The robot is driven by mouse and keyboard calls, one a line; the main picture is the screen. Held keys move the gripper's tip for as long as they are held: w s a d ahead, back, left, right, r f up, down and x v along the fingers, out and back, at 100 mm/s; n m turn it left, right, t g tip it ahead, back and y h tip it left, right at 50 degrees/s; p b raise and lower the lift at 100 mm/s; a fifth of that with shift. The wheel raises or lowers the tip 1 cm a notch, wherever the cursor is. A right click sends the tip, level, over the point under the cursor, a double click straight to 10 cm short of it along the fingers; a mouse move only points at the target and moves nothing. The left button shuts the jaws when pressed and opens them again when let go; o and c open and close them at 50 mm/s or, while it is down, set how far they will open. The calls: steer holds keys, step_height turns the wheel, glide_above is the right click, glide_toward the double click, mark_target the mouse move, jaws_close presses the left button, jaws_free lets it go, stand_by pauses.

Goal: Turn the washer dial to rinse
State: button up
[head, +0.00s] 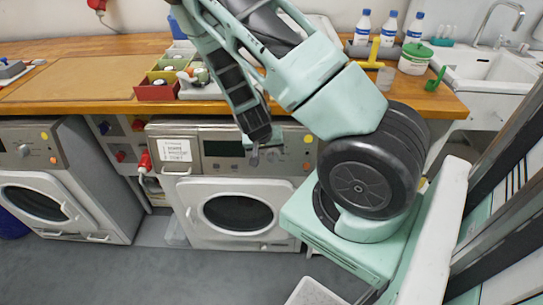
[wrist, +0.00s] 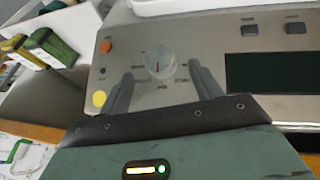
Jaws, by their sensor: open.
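The panel also has an orange button (wrist: 105,46) and a yellow spot (wrist: 99,98). A wooden counter (head: 75,78) runs above the washers, with small coloured bins (head: 155,92) and bottles (head: 388,30). A second washer (head: 60,180) stands left. Grey floor is clear in front.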

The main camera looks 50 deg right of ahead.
mark_target(272, 155)
steer(key=shift+x, duration=2.15)
steer(key=c, duration=1)
